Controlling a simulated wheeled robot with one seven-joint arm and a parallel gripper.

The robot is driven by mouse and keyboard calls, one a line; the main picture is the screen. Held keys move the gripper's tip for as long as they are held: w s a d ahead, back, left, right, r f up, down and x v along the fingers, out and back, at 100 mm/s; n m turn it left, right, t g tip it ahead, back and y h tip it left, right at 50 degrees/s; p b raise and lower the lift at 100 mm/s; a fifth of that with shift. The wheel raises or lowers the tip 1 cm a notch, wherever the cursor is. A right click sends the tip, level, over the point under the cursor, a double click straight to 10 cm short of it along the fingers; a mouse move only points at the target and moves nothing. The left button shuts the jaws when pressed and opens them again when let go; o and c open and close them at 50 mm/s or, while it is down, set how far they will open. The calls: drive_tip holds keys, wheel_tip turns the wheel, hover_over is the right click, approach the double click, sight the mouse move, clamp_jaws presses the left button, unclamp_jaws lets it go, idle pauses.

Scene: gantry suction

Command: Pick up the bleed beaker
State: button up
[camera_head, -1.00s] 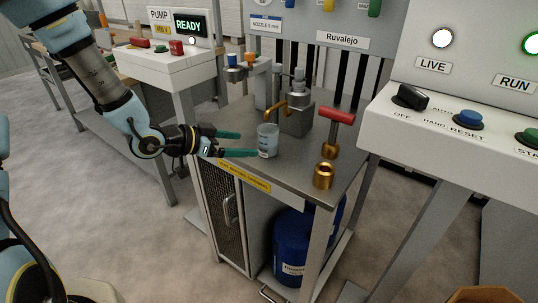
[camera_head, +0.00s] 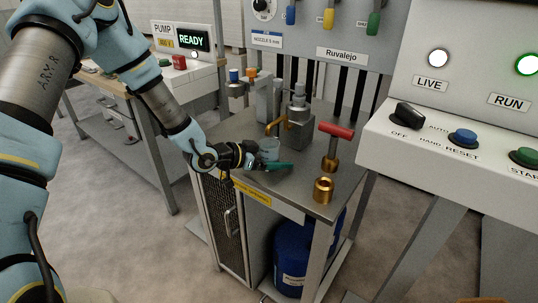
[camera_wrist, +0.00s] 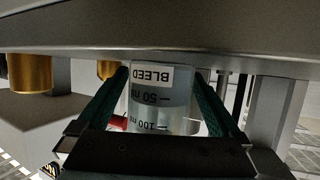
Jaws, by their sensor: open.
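The bleed beaker (camera_head: 270,148) is a small clear cup on the grey cart top, below the brass spout. In the wrist view the beaker (camera_wrist: 160,95) appears upside down, with a BLEED label and 50 and 100 ml marks. My gripper (camera_head: 272,160) is open, with its green fingers on either side of the beaker. In the wrist view one finger is left and one right of it, and I cannot tell whether either touches the glass. The beaker stands upright; part of it is hidden behind the fingers in the head view.
A red T-handle valve (camera_head: 335,130) and a brass fitting (camera_head: 323,190) stand right of the beaker on the cart top (camera_head: 290,184). A metal pump block with a brass spout (camera_head: 276,124) is close behind it. A control console (camera_head: 455,135) is at the right.

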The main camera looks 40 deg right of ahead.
clamp_jaws()
idle(0.8)
drive_tip(key=shift+r, duration=0.1)
